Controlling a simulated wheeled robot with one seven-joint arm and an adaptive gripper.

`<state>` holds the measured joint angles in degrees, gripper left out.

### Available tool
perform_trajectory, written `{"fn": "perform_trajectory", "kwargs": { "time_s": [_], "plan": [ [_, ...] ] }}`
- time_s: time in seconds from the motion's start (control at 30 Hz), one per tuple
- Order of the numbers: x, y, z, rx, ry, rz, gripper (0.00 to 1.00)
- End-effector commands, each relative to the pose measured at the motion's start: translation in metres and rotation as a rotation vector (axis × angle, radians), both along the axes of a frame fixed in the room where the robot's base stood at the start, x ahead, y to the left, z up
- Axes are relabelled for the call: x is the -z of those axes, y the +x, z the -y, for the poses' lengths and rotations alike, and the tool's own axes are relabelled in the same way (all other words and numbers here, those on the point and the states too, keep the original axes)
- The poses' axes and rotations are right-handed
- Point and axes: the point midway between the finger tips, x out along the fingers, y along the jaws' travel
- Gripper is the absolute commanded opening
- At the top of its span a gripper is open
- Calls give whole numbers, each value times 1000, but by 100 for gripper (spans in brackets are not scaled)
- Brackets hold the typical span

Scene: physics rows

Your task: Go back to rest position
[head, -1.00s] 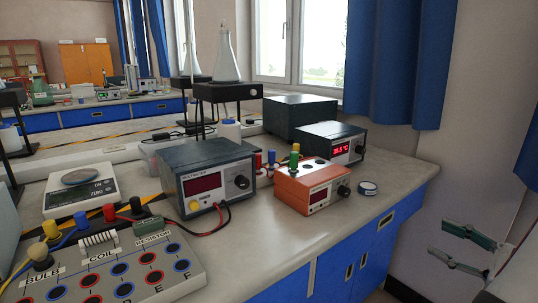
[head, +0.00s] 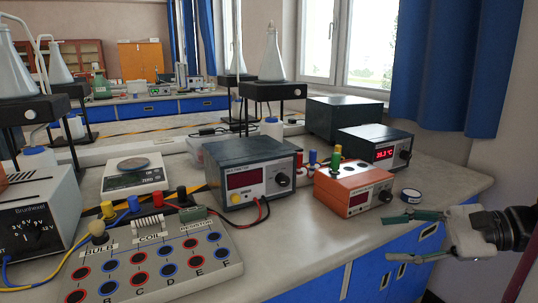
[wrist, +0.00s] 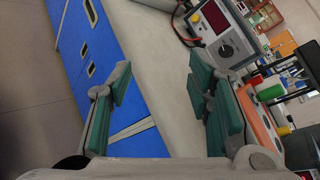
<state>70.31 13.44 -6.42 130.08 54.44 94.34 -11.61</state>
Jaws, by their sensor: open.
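My gripper (head: 414,236) is at the right of the head view, in front of the bench's front edge. Its two green-padded fingers are spread apart with nothing between them. In the wrist view the open gripper (wrist: 160,100) shows from behind, with the bench edge and blue drawers beyond the gap. The gripper appears apart from everything on the bench.
Blue drawers (head: 365,280) lie below. A blue curtain (head: 450,70) hangs at right.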

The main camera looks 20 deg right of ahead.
Motion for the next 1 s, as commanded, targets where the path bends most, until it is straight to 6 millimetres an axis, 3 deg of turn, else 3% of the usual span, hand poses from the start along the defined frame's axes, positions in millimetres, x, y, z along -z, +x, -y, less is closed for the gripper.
{"fn": "perform_trajectory", "kwargs": {
  "time_s": [0.03, 0.2, 0.4, 0.6, 0.8, 1.0],
  "plan": [
    [-7, 4, -32, -111, -56, -21, 46],
    [-12, -10, -114, -430, -248, -96, 46],
    [-9, -50, -180, -769, -519, -136, 46],
    [-1, -96, -207, -1053, -835, -113, 46],
    [5, -123, -208, -1227, -1102, -45, 46],
    [7, -135, -202, -1317, -1290, 29, 46]
  ]
}}
